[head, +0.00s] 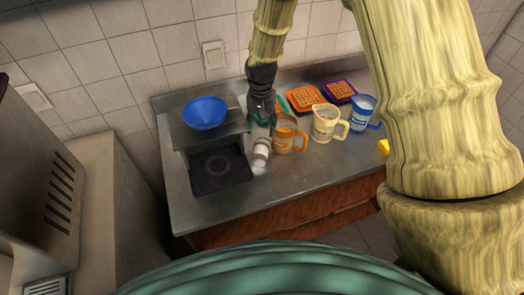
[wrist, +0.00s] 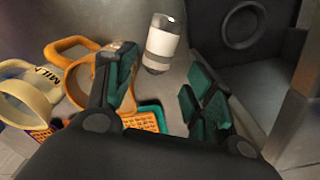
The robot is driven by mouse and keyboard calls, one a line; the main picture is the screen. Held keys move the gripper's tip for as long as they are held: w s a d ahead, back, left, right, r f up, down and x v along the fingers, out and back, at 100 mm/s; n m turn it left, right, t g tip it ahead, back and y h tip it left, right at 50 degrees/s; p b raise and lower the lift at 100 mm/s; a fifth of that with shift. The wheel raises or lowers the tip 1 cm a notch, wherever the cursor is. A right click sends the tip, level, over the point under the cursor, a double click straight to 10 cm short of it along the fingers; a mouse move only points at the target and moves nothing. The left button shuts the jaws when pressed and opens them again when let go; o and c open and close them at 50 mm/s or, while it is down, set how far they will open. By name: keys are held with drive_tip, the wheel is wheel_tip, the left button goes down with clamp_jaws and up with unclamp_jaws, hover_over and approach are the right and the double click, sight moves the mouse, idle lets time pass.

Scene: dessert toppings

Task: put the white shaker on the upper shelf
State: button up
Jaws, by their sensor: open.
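The white shaker (head: 261,148) is on the steel counter, between the black lower tray and the orange mug. In the wrist view the shaker (wrist: 161,46) shows a pale label and a grey end, just beyond my fingertips. My gripper (head: 262,124) points down close above the shaker in the head view. In the wrist view its teal-padded fingers (wrist: 160,72) are apart with nothing held between them. The upper shelf (head: 215,134) is a grey raised plate left of my gripper, with a blue bowl (head: 205,114) on it.
The black lower tray (head: 219,168) sits below the shelf front. An orange mug (head: 287,136) is close right of my gripper; a cream mug (head: 326,123) and a blue mug (head: 361,112) stand further right. Waffle trays (head: 305,98) lie behind. The counter front is clear.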

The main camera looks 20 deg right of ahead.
sight(261, 147)
wheel_tip(261, 147, down, 14)
drive_tip(key=b, duration=0.8)
drive_tip(key=shift+a, duration=0.1)
drive_tip(key=shift+r, duration=0.1)
drive_tip(key=c, duration=0.8)
drive_tip(key=shift+r+b, duration=0.15)
drive_tip(key=shift+b, duration=0.15)
drive_tip(key=shift+c, duration=0.2)
